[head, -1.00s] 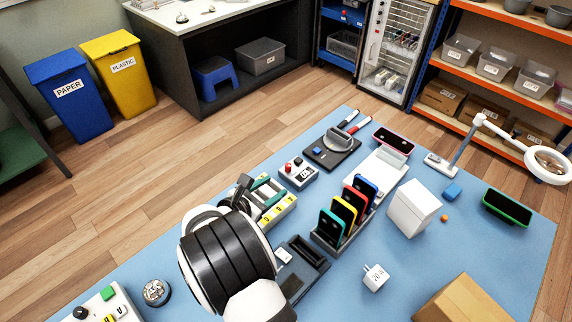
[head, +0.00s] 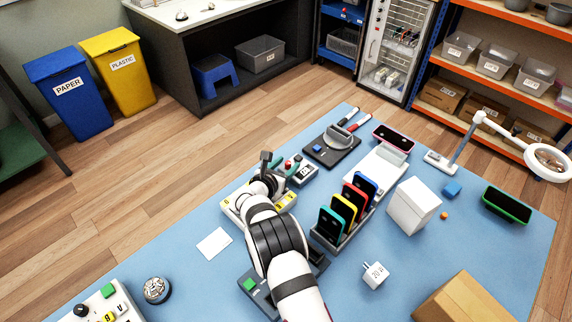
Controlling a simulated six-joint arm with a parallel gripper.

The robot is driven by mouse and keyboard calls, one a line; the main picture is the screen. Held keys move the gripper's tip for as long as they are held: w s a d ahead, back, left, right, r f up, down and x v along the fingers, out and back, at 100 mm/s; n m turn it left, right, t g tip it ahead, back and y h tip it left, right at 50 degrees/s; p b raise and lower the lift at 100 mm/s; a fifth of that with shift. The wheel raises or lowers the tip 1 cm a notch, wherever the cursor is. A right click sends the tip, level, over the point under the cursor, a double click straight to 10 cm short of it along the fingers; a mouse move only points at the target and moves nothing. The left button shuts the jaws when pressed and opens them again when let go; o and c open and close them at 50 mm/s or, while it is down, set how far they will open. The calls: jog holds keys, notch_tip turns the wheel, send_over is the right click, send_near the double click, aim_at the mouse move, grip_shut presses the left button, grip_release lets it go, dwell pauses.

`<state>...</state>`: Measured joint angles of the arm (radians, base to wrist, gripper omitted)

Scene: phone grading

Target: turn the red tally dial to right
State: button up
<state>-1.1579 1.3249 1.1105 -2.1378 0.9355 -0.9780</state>
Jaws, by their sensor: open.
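The red tally dial (head: 287,164) sits on the left part of a small white box (head: 304,174) with a dark counter window, in the upper middle of the mat. My gripper (head: 286,168) reaches in from the lower left. Its two teal fingers are open and appear one on each side of the dial. I cannot tell whether either finger touches it. The fingers and wrist hide part of the box's left side.
A grey-white tray with yellow labels (head: 232,203) lies under my wrist. A rack of coloured phones (head: 333,238) stands to the right. A black pad with a grey holder (head: 330,152) lies behind. A white card (head: 214,243) lies on the blue mat at left.

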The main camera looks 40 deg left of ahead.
jog(key=shift+c, duration=0.2)
grip_shut()
jog(key=shift+a+r+m+t+h, duration=0.1)
jog(key=shift+a+m+t+h, duration=0.05)
jog(key=shift+m+h, duration=0.35)
jog(key=shift+a+m+t+h, duration=0.1)
jog(key=shift+m+t+h, duration=0.05)
jog(key=shift+m+h, duration=0.85)
jog(key=shift+h, duration=0.2)
jog(key=shift+s, duration=0.1)
jog(key=shift+o, duration=0.2)
grip_release()
